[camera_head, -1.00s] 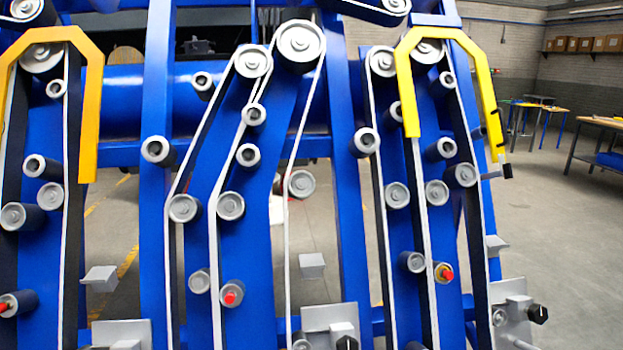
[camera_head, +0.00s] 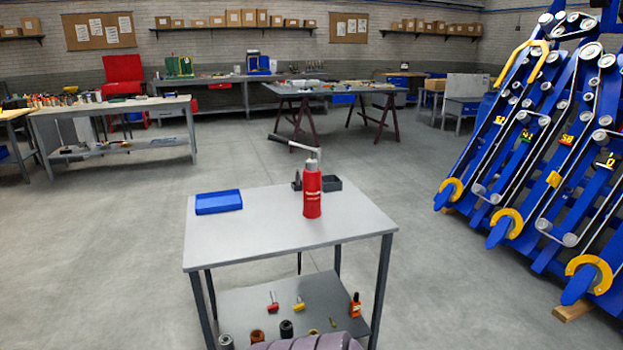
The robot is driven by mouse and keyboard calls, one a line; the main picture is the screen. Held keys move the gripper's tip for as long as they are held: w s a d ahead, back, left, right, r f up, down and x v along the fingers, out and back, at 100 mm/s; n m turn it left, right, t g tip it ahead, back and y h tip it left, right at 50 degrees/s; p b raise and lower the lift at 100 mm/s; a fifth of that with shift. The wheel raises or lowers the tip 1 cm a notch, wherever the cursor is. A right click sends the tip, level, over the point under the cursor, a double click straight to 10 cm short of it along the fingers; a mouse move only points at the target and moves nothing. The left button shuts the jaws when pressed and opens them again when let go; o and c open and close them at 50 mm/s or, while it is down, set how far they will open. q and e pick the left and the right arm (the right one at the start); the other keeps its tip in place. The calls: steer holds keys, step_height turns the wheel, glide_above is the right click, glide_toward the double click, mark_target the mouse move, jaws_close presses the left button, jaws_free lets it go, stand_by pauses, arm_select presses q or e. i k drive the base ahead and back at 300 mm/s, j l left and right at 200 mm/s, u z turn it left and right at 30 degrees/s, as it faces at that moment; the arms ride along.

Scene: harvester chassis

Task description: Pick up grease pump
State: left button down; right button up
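The grease pump (camera_head: 312,194) is a red cylinder with a grey head and a long lever handle pointing to the upper left. It stands upright on the grey top of a small table (camera_head: 262,240), right of the top's middle. Neither of my grippers shows in the head view. Nothing is seen holding the pump.
A blue box (camera_head: 218,202) lies left of the pump; a dark open bin (camera_head: 331,184) sits behind it. The lower shelf (camera_head: 240,304) holds several small parts. The blue harvester chassis (camera_head: 540,150) stands at right. Workbenches line the back. Open floor surrounds the table.

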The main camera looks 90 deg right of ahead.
mark_target(312, 175)
steer(key=z, duration=2.75)
steer(key=i+z, duration=0.25)
steer(key=i, duration=0.15)
steer(key=i+j+z, duration=0.55)
steer(key=i, duration=0.15)
steer(key=i+l, duration=0.05)
steer(key=l, duration=0.05)
